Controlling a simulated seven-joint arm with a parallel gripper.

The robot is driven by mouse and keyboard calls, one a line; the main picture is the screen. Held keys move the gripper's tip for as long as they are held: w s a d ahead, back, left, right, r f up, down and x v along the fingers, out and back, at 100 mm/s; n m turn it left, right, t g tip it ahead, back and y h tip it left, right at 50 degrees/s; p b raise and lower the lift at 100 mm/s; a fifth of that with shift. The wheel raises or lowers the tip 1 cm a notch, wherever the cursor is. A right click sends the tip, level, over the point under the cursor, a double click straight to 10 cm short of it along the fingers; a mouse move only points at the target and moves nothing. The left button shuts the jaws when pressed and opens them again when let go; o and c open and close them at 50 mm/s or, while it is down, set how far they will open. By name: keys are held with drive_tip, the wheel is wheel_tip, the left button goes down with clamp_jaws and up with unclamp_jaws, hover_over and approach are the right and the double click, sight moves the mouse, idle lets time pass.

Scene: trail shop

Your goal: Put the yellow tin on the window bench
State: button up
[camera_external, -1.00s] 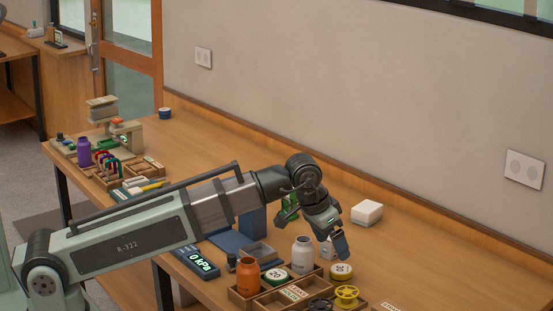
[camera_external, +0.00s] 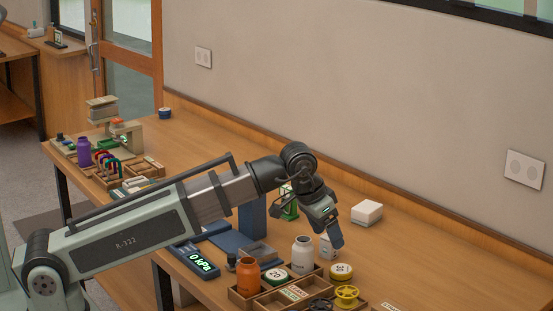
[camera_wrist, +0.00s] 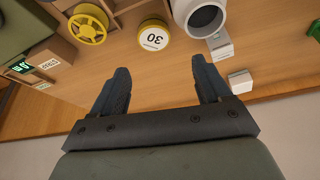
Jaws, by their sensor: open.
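The yellow tin (camera_external: 341,271) is a low round tin with a white label on top. It stands on the long wooden table, right of the white jar. In the wrist view the tin (camera_wrist: 153,36) lies just beyond my fingertips, roughly between them, label reading 30. My gripper (camera_external: 335,241) is open and empty, pointing down above the table near the tin. Both fingers show apart in the wrist view (camera_wrist: 160,68). A wooden bench (camera_external: 65,51) stands by the glazed door at upper left; I cannot tell for sure that it is the window bench.
A white jar (camera_external: 302,254), an orange jar (camera_external: 248,276) and a yellow spool (camera_external: 347,295) stand close to the tin, around a wooden divided tray (camera_external: 240,299). A white box (camera_external: 367,212) sits nearer the wall. The table's right part by the wall is mostly clear.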

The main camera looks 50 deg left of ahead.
drive_tip(key=w+a+n, duration=0.2)
drive_tip(key=w+a, duration=0.3)
drive_tip(key=a, duration=0.3)
drive_tip(key=n+g+h, duration=0.4)
drive_tip(key=n, duration=1.6)
approach(342, 269)
drive_tip(key=x, duration=0.4)
drive_tip(key=shift+s+a+f, duration=0.1)
drive_tip(key=shift+s+a, duration=0.05)
drive_tip(key=shift+s, duration=0.05)
drive_tip(key=shift+x, duration=3.05)
drive_tip(key=shift+w, duration=0.2)
drive_tip(key=shift+c, duration=0.3)
